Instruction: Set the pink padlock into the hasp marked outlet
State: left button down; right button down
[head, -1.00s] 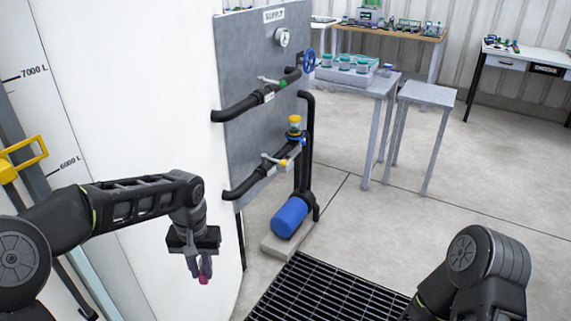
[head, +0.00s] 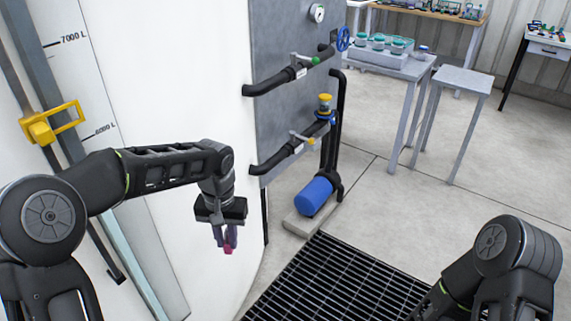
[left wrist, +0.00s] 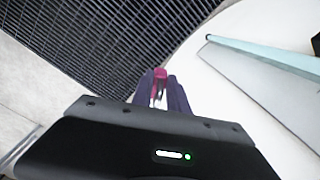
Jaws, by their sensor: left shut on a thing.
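My left gripper (head: 228,236) is shut on the pink padlock (head: 228,249), which hangs at its fingertips in front of the white tank. In the left wrist view the padlock (left wrist: 160,74) shows between the dark purple fingers, partly hidden by them. The grey panel (head: 280,60) right of the gripper carries an upper pipe with a valve (head: 299,72) and a lower pipe with a valve (head: 300,146). Small white tags there are too small to read, and I cannot make out a hasp marked outlet. My right gripper is out of view.
A blue pump (head: 314,196) stands on a low plinth below the panel. A black floor grate (head: 345,275) lies in front. The white tank (head: 195,80) curves close behind my left arm. Grey tables (head: 462,80) stand at the back right, with clear floor before them.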

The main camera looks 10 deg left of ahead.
pick_arm(q)
jog(key=s+f, duration=0.4)
jog(key=f, duration=0.9)
jog(key=shift+f+p, duration=0.2)
jog(key=shift+p, duration=0.1)
jog(key=shift+w, duration=0.1)
